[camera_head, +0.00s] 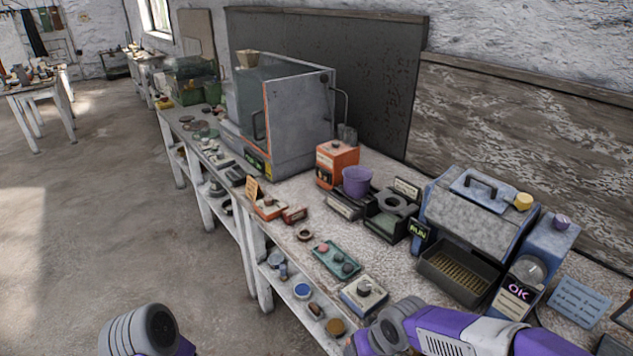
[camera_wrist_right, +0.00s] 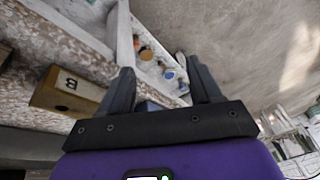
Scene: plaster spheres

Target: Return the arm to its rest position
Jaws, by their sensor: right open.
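My right arm (camera_head: 450,330) reaches in from the bottom right of the head view, in purple, white and grey, low over the front edge of the workbench. Its gripper shows in the right wrist view (camera_wrist_right: 160,78), with two dark fingers spread apart. Nothing is held between them; a lower shelf with small round pieces shows beyond the gap. A grey and purple part of my left arm (camera_head: 150,332) shows at the bottom left of the head view; the left gripper's fingers are out of the picture.
The workbench (camera_head: 290,215) carries a grey cabinet (camera_head: 300,120), an orange box (camera_head: 337,163), a purple cup (camera_head: 357,181), a green tray (camera_head: 337,262), a small dial box (camera_head: 363,296) and a blue-grey machine (camera_head: 478,215). Bare floor (camera_head: 110,220) lies left of it.

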